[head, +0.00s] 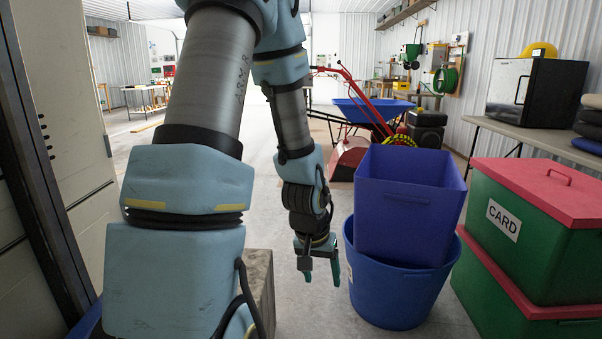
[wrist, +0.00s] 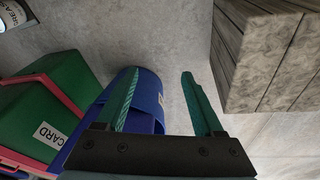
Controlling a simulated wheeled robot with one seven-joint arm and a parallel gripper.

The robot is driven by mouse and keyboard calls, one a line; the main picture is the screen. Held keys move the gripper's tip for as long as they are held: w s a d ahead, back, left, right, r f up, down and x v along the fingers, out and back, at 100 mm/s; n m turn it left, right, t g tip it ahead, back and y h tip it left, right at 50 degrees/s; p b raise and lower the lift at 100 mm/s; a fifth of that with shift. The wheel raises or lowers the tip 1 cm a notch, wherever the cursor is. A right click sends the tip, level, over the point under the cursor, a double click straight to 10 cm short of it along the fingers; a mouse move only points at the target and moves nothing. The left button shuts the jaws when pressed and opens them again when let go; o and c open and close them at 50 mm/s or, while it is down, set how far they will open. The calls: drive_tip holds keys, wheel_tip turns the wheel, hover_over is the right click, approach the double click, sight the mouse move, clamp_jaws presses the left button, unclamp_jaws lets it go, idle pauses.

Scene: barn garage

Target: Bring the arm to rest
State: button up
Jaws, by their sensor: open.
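My gripper (head: 321,268) hangs at the end of my arm, pointing down, left of the blue bins in the head view. Its two green fingers are apart with nothing between them. In the wrist view my gripper (wrist: 160,85) also shows open and empty above the bare concrete floor. My arm (head: 200,90) bends across the left and middle of the head view and hides part of the room.
A square blue bin (head: 410,205) sits in a round blue tub (head: 395,295) close right of my gripper. Green boxes with red lids (head: 540,225) stand further right. A wooden block (head: 261,285) is at left. A red-handled machine (head: 350,158) stands behind.

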drive_tip(key=s+a+r+n+y, duration=0.2)
drive_tip(key=s+a+r+n, duration=0.15)
drive_tip(key=a+r, duration=0.8)
wheel_tip(320, 180, up, 16)
drive_tip(key=p, duration=1.7)
drive_tip(key=shift+s+r+m+p, duration=0.2)
drive_tip(key=shift+s+m+p, duration=0.15)
drive_tip(key=shift+m, duration=0.1)
drive_tip(key=shift+o, duration=0.2)
